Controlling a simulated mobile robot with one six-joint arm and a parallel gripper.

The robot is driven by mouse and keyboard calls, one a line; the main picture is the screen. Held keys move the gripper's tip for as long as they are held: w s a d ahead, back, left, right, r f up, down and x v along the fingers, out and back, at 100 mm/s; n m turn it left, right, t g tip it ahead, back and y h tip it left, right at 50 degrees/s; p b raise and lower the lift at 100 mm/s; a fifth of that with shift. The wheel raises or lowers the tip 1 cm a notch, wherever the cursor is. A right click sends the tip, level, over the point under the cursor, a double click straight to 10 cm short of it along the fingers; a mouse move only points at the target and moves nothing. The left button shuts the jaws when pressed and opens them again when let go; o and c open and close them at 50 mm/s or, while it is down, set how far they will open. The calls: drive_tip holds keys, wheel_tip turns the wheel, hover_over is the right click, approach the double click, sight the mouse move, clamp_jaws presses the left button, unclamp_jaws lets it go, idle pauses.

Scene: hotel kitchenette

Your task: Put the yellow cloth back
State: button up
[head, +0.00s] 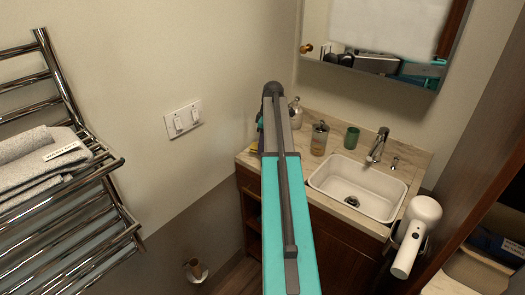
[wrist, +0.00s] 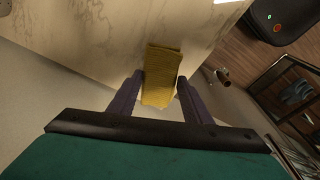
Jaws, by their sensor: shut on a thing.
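The yellow cloth (wrist: 162,72) is a folded, textured strip between the two purple fingers of my gripper (wrist: 158,92) in the wrist view. My gripper is shut on it. The cloth's far end overlaps the marble counter (wrist: 115,35) in that view; I cannot tell whether it touches the top. In the head view my arm hides most of the gripper and cloth. Only a small yellow patch (head: 254,150) shows left of my arm, by the counter's left end.
On the counter (head: 335,146) stand a soap dispenser (head: 319,140), another bottle (head: 295,113) and a green cup (head: 352,138), beside the white sink (head: 355,188) and tap (head: 377,147). A hairdryer (head: 414,235) hangs at right. A chrome towel rack (head: 118,200) with grey towels (head: 40,165) is at left.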

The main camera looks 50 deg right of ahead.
drive_tip(key=shift+w+d, duration=0.2)
drive_tip(key=shift+w, duration=0.1)
drive_tip(key=shift+s+f+p, duration=0.1)
drive_tip(key=shift+f+p, duration=0.65)
drive_tip(key=shift+f, duration=1)
drive_tip(key=shift+f, duration=0.1)
drive_tip(key=o, duration=0.9)
drive_tip(key=shift+s+d+r+b, duration=0.1)
drive_tip(key=shift+s+r+b, duration=0.25)
drive_tip(key=shift+r, duration=1.65)
drive_tip(key=shift+s+d+r+b, duration=0.2)
drive_tip(key=shift+r+b, duration=0.35)
drive_tip(key=shift+r, duration=1.5)
drive_tip(key=shift+s+d+r+b, duration=0.1)
drive_tip(key=shift+s+r+b, duration=0.25)
drive_tip(key=shift+r, duration=1.65)
drive_tip(key=shift+f, duration=0.1)
